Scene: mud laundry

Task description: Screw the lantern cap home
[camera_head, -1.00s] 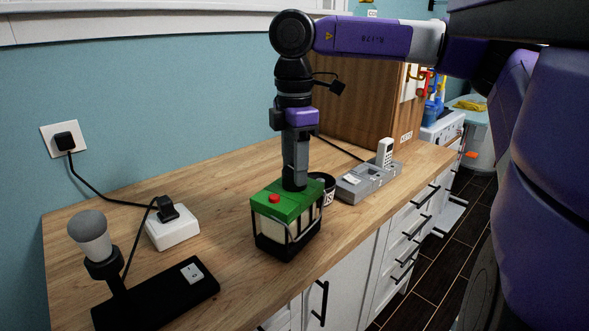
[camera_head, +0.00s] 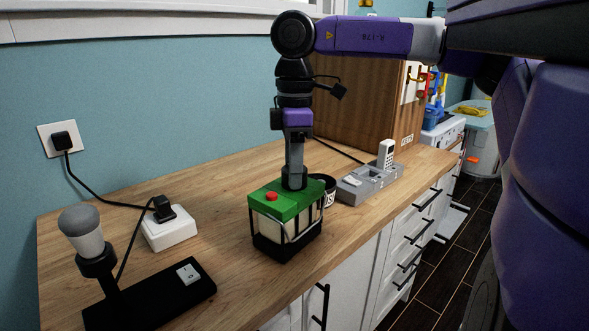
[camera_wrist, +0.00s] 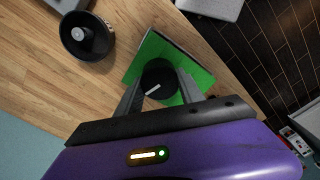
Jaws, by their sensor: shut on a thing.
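The lantern (camera_head: 287,222) stands upright on the wooden counter, with a green top, a red button, pale panels and a black base. The cap (camera_wrist: 158,80) is a round black knob with a white line, on the green top (camera_wrist: 197,72) in the wrist view. My gripper (camera_head: 294,184) points straight down over the lantern, its fingers shut on the cap from both sides. In the wrist view my gripper (camera_wrist: 160,88) shows one finger on each side of the cap. The cap's underside and thread are hidden.
A black cup (camera_head: 325,188) stands close behind the lantern; it also shows in the wrist view (camera_wrist: 103,40). A grey tray (camera_head: 352,192) lies to the right. A lamp (camera_head: 86,240), a white socket box (camera_head: 170,233) and a cord are at the left. The counter's front edge is near.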

